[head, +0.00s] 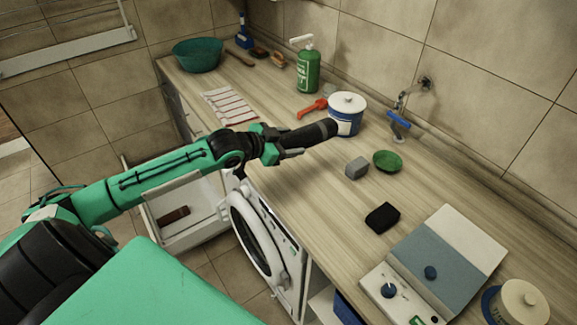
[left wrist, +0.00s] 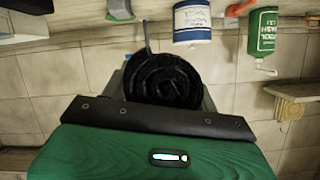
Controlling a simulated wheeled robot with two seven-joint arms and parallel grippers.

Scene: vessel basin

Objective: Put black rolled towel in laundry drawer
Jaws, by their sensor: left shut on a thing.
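The black rolled towel (head: 311,132) is held by my left gripper (head: 285,143) above the counter, in front of the blue and white canister in the head view. The left wrist view shows its spiral end (left wrist: 163,80) close to the gripper, which is shut on it. The white laundry drawer (head: 188,237) is pulled open below the counter, under my left arm, with a dark brown item (head: 173,215) inside. Part of the drawer is hidden by my arm. My right gripper is not in view.
The washing machine door (head: 256,240) hangs open beside the drawer.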

